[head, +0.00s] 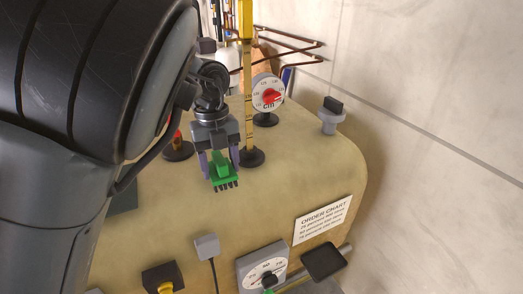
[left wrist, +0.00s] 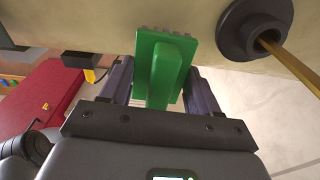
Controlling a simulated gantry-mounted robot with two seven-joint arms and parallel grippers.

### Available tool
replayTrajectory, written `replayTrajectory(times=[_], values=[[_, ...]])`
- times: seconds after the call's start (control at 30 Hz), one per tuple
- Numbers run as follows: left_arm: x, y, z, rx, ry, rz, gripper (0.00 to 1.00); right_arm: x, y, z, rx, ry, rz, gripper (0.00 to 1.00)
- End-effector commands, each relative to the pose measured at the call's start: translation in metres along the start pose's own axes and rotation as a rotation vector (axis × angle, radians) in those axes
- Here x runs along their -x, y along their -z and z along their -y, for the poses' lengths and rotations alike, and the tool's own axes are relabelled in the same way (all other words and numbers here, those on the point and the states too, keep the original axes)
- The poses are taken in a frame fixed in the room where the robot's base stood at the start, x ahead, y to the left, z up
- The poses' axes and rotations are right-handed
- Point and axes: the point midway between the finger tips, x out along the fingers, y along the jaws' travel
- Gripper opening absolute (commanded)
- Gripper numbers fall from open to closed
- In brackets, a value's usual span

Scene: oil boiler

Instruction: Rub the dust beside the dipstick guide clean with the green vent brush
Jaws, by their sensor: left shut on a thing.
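My left gripper (head: 219,164) is shut on the green vent brush (head: 222,176) and holds it above the beige tank top (head: 285,196), bristles pointing toward the front. In the left wrist view the brush (left wrist: 162,62) sits between the two fingers, with its grey bristles at the tank surface; I cannot tell whether they touch. The dipstick guide is the black collar (head: 251,157) around the yellow dipstick (head: 248,85), just right of the gripper; the collar also shows in the left wrist view (left wrist: 249,30). I cannot make out any dust. My right gripper is not in view.
A dial with a red knob (head: 268,92) and a grey capped fitting (head: 331,116) stand behind to the right. An order chart (head: 322,219), a grey box (head: 207,246) and a lower dial (head: 264,267) are at the front. A red box (left wrist: 50,92) shows in the left wrist view.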

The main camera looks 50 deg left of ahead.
Motion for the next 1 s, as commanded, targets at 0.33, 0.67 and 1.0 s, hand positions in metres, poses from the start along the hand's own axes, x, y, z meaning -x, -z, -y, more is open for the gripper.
replayTrajectory(times=[0.33, 0.67, 1.0], values=[[0.026, 0.002, 0.0, -0.001, 0.004, 0.002, 0.37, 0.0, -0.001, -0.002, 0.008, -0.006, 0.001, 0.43], [0.058, 0.005, 0.001, -0.001, 0.004, 0.001, 0.37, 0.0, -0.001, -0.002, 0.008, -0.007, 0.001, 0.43], [0.07, 0.007, 0.0, -0.001, 0.001, 0.001, 0.37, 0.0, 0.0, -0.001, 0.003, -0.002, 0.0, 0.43]])
